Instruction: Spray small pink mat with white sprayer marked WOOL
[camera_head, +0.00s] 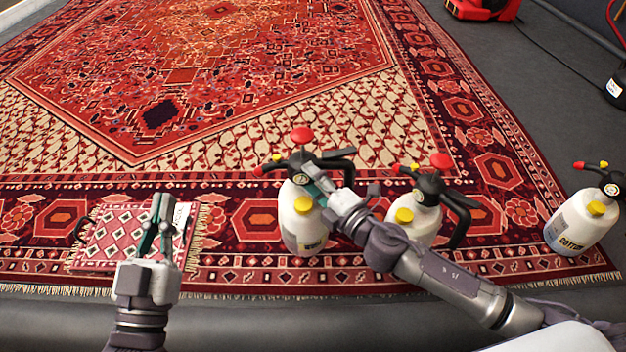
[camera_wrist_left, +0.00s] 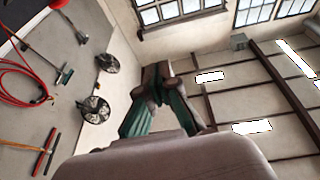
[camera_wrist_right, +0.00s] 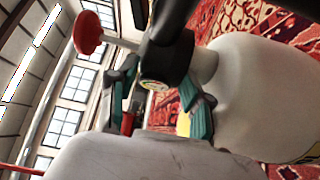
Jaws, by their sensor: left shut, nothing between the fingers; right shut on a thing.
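The small pink mat (camera_head: 112,238), with a diamond pattern, a fringe and a white tag, lies on the large red rug at the lower left. My left gripper (camera_head: 158,208) is shut and empty in front of it in the head view, hiding part of it. A white sprayer (camera_head: 300,222) with a black head and red knob stands upright or nearly so; its small dark label is too blurred to read surely. My right gripper (camera_head: 318,184) is shut on this sprayer near its black head. In the right wrist view the white body (camera_wrist_right: 250,95) fills the right side.
A second white sprayer (camera_head: 412,218) stands just right of the held one, partly hidden by my right arm. A third sprayer marked COTTON (camera_head: 578,222) stands at the far right. The large patterned rug (camera_head: 190,75) covers most of the floor. A red machine (camera_head: 482,8) is at the back right.

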